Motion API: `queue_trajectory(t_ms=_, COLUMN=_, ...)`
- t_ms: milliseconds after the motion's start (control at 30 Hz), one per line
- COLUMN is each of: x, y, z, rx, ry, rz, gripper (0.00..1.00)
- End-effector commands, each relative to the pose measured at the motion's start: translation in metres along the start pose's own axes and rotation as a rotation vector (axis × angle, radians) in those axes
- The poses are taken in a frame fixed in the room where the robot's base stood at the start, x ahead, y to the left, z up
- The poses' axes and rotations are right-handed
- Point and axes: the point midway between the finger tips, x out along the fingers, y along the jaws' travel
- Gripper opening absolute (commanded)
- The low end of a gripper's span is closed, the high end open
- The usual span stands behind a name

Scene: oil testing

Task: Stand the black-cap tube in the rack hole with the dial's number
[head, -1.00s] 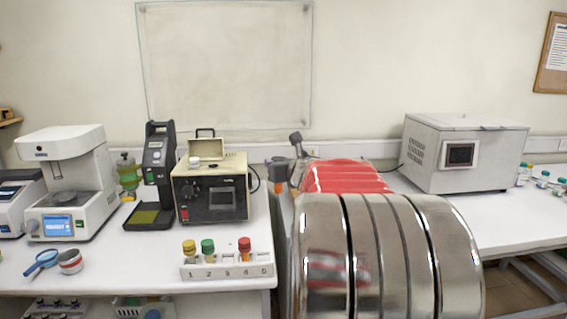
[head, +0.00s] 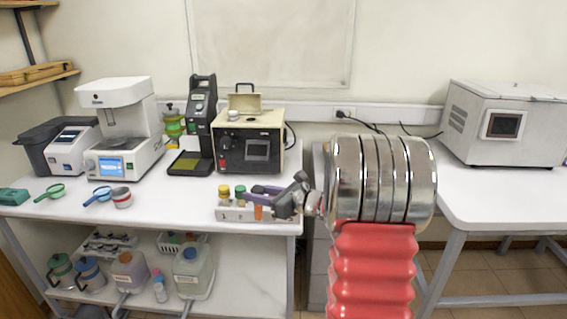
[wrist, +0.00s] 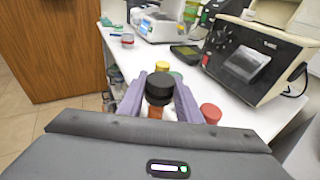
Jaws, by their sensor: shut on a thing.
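My gripper (head: 262,193) is shut on the black-cap tube and holds it at the rack. The tube's black cap (wrist: 160,86) sits between the purple fingers in the wrist view, with brown-orange body below. Its orange body (head: 258,212) shows upright under the fingers in the head view; whether its lower end is inside a hole is unclear. The white rack (head: 232,215) stands at the table's front right edge. A yellow-cap tube (head: 224,191) and a green-cap tube (head: 240,190) stand in it; a red cap (wrist: 211,113) shows right in the wrist view. The dial's number cannot be read.
A beige and black tester (head: 248,143) with a knob and screen stands behind the rack. A black stand device (head: 201,120) and white analyser (head: 120,125) are further left.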

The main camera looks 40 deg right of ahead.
Motion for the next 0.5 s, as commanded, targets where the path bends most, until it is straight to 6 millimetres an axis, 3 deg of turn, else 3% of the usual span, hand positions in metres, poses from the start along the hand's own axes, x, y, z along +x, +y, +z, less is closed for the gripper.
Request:
queue_trajectory(t_ms=33, x=0.01, y=0.017, z=-0.017, rx=-0.002, ry=0.003, rz=0.051, gripper=0.08)
queue_trajectory(t_ms=200, x=0.032, y=0.072, z=-0.064, rx=-0.035, ry=0.003, rz=0.21, gripper=0.08)
queue_trajectory(t_ms=500, x=0.057, y=0.178, z=-0.146, rx=-0.082, ry=0.003, rz=0.449, gripper=0.08)
